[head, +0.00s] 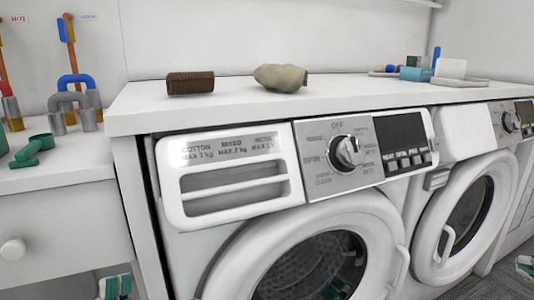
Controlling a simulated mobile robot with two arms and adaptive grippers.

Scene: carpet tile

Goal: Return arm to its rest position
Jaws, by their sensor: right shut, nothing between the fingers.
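My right gripper (525,265) shows at the lower right edge, partly cut off by the frame. It is shut and empty, in front of the right washing machine. My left gripper (115,287) shows only in small part at the bottom left, below the drawer. Whether its fingers are open or shut cannot be made out. The rest of both arms is out of view.
Two front-loading washing machines (225,260) stand under a white counter (350,90). On it are a brown brush-like block (190,83), a beige lumpy object (280,77) and a blue box (415,74). A white drawer unit (60,215) stands left.

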